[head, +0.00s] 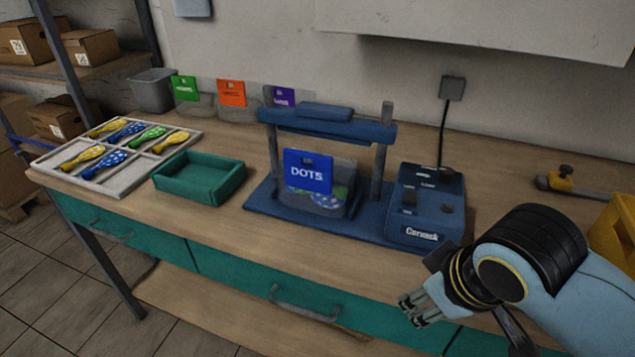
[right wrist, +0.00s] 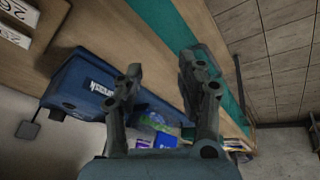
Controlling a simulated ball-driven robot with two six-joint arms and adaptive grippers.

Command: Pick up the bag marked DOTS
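The bag marked DOTS (head: 318,198) has a blue header and a clear lower part with green and blue-white spotted contents. It stands upright inside the blue frame machine (head: 262,200), between its posts and under its top bar. In the right wrist view a blue patch that looks like its header (right wrist: 165,142) shows low between my fingers. My right gripper (head: 413,310) is at the table's front edge, to the right of and nearer than the bag, well apart from it. Its fingers (right wrist: 160,72) are spread and empty. My left gripper is not in view.
A blue control box (head: 428,200) stands between the bag and my right gripper. A green tray (head: 200,180) and a divided tray of balloons (head: 110,188) lie to the left. Several header-topped bags, including an orange one (head: 232,94), stand behind. A yellow object (head: 612,235) is at right.

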